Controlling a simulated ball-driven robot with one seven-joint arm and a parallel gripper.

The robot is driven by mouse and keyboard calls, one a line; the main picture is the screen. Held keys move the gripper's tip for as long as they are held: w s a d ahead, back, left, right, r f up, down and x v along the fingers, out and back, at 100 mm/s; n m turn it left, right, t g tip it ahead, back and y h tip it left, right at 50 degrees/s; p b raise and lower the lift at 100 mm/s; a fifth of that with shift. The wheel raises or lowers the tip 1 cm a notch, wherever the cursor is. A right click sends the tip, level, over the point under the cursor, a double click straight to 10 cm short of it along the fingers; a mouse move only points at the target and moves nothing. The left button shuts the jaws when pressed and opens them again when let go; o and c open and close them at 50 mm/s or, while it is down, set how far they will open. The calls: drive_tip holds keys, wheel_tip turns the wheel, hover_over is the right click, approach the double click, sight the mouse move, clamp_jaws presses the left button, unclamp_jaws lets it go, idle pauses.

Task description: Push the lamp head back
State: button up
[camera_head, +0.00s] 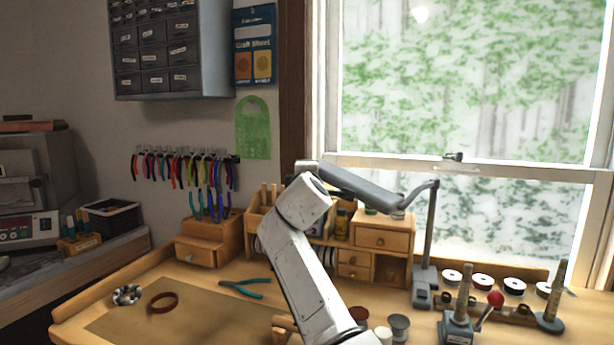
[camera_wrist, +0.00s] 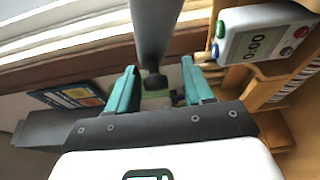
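The desk lamp has a long grey lamp head (camera_head: 360,190) that slants up to the left in the head view, in front of the window. It joins a thin curved post (camera_head: 430,235) on a grey base (camera_head: 424,288). In the wrist view, the lamp head (camera_wrist: 155,35) comes down from the top edge, and its dark end lies between the fingers in the picture. My gripper (camera_wrist: 158,68) is open, its teal fingers apart on either side, with visible gaps to the lamp. Whether anything touches is unclear. In the head view my white arm hides most of the gripper.
A wooden drawer organizer (camera_head: 384,240) stands behind my arm, left of the lamp post. Spools (camera_head: 483,282) and ring mandrels (camera_head: 552,295) stand at the right. Pliers (camera_head: 246,289) lie on the bench. A timer (camera_wrist: 262,38) shows in the wrist view.

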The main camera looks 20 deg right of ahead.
drive_tip(key=shift+s+r, duration=0.1)
drive_tip(key=shift+r, duration=0.1)
drive_tip(key=p+v, duration=0.6)
drive_tip(key=v, duration=0.4)
drive_tip(key=shift+s+a+f+p, duration=0.15)
drive_tip(key=shift+s+p, duration=0.1)
drive_tip(key=shift+p, duration=0.15)
